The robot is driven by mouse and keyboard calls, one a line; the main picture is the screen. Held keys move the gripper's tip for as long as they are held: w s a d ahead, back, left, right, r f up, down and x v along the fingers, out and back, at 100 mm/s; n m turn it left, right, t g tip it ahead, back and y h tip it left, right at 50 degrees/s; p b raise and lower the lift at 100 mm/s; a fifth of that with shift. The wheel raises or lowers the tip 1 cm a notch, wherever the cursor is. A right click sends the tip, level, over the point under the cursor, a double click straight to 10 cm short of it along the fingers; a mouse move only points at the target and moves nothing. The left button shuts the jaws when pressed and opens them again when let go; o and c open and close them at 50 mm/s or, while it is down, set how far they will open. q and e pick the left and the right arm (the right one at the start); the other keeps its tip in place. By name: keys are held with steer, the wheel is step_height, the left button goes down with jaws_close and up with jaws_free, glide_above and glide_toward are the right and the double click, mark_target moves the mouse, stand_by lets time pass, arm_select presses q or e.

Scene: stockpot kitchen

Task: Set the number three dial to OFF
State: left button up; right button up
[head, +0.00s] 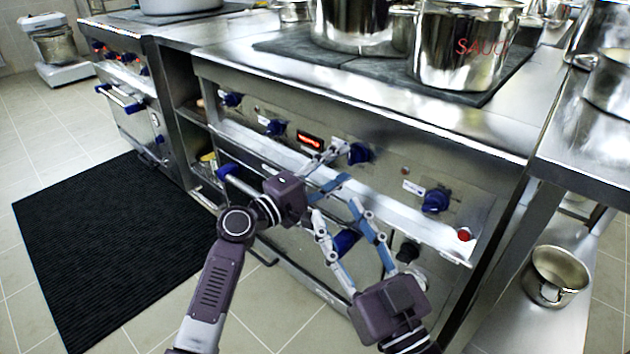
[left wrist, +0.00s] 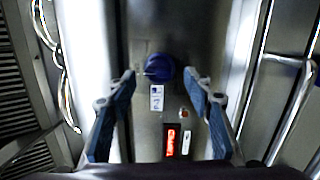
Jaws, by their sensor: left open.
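The number three dial, a dark blue knob (head: 358,153), is third from the left on the range's front panel. It also shows in the left wrist view (left wrist: 159,68), with a white label (left wrist: 157,97) below it; its exact setting is too small to read. My left gripper (head: 342,163) is open just in front of this dial. In the left wrist view its fingertips (left wrist: 160,77) lie on either side of the knob, with gaps, and hold nothing. My right gripper (head: 337,209) is open and empty, lower down in front of the range.
Other blue dials (head: 276,127) and (head: 436,200) flank it. A lit red display (head: 310,140) is on the panel's left, a red button (head: 464,234) at its right. A steel rail runs below the dials. Stockpots (head: 462,45) stand on top. A black mat (head: 110,240) lies left.

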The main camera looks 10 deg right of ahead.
arm_select(q)
steer(key=v, duration=0.8)
steer(key=shift+a, duration=0.25)
steer(key=shift+s, duration=0.1)
